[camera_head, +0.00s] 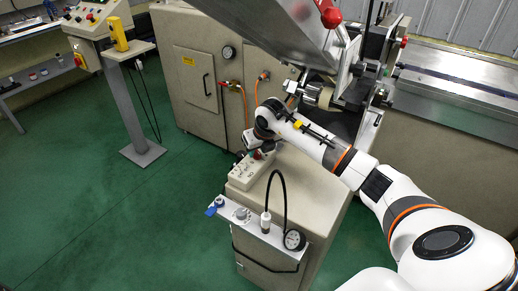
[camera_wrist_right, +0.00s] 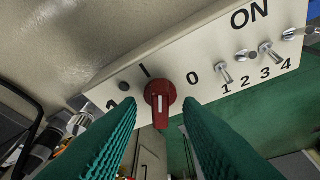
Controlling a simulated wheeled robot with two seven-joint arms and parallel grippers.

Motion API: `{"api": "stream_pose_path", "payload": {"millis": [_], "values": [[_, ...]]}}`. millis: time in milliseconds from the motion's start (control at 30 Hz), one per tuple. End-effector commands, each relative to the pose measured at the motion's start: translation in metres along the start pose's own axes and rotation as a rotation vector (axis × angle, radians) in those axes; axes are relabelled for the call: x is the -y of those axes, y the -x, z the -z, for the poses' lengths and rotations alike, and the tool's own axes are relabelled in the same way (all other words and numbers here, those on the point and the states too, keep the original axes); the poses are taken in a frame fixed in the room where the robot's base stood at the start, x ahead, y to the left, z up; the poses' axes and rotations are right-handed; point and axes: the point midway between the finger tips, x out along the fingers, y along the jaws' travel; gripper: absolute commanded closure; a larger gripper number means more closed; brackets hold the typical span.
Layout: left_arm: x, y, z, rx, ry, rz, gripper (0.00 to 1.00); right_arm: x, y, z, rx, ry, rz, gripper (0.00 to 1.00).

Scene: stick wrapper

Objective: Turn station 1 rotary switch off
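The red rotary switch (camera_wrist_right: 160,96) is on a pale panel (camera_wrist_right: 235,45) in the right wrist view. Its white mark runs down the handle toward the bottom of the picture. An "I" is printed above left of it and a "0" to its right. My right gripper (camera_wrist_right: 160,112) is open, with its teal fingers on either side of the switch handle and a gap on both sides. In the head view, my right gripper (camera_head: 256,143) is over the pale switch box (camera_head: 243,176) and hides part of it. My left gripper is not in view.
Toggle switches (camera_wrist_right: 268,52) numbered 1 to 4 sit right of the rotary switch under "ON". A gauge (camera_head: 294,240) and black hose are on the cabinet's front ledge. A yellow-topped control stand (camera_head: 118,34) is at upper left. Green floor lies open at left.

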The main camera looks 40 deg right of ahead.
Motion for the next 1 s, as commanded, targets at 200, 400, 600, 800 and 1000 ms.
{"api": "stream_pose_path", "payload": {"millis": [200,400,600,800,1000], "values": [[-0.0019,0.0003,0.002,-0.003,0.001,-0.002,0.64,0.0,0.0001,0.0,0.0,0.0,0.001,0.9],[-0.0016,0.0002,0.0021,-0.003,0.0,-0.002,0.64,0.0,0.0001,0.0,0.0,0.0,0.001,1.0],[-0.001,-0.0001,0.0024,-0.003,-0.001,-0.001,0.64,0.0003,0.0,0.0,0.0,-0.021,-0.009,1.0],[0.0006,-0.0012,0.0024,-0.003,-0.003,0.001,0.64,0.001,-0.0003,0.0,0.001,-0.102,-0.043,1.0],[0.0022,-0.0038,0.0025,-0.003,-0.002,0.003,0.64,0.0026,-0.0007,0.0004,0.001,-0.248,-0.102,1.0]]}}
